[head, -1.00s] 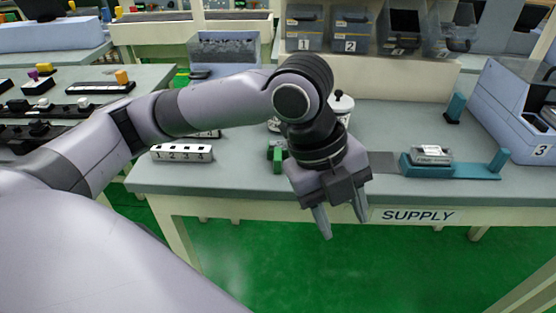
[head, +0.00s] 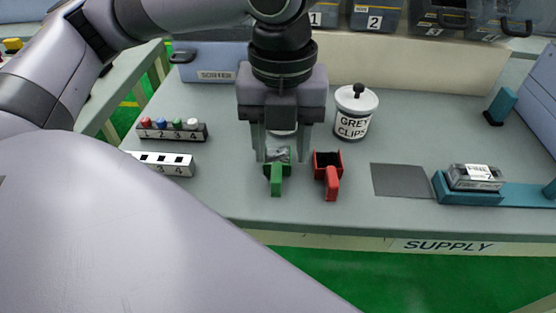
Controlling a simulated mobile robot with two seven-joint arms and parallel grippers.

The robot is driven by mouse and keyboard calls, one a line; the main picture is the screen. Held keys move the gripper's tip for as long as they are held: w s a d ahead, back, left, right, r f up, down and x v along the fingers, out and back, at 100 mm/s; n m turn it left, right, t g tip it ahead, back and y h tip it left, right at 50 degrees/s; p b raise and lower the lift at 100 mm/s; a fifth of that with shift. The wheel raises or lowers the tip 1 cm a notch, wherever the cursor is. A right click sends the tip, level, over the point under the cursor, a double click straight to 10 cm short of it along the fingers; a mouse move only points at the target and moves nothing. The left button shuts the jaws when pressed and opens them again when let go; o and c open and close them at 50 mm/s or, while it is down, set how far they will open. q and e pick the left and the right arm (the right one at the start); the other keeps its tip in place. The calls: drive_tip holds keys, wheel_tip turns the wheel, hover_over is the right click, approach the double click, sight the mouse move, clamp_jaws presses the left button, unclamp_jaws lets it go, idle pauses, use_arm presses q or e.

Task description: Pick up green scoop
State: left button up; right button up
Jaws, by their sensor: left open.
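The green scoop (head: 276,178) lies on the supply table with its handle toward the table's front edge. Some grey material shows in its bowl. My left gripper (head: 281,158) points down over the scoop's bowl. Its two fingers are apart, one on each side of the bowl, and it looks empty. I cannot tell whether the fingers touch the scoop. My right gripper is not in view.
A red scoop (head: 329,178) lies just right of the green one. A lidded jar marked GREY CLIPS (head: 354,115) stands behind it. Numbered racks (head: 172,131) are at left. A grey mat (head: 402,181) and teal holder (head: 467,198) are at right.

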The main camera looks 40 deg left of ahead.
sight(277, 168)
use_arm(q)
drive_tip(key=f, duration=0.2)
drive_tip(key=f+b, duration=0.1)
drive_tip(key=f, duration=0.2)
drive_tip(key=shift+s+a+f+b, duration=0.1)
drive_tip(key=shift+a+f+b, duration=0.2)
drive_tip(key=shift+a+f, duration=0.1)
clamp_jaws()
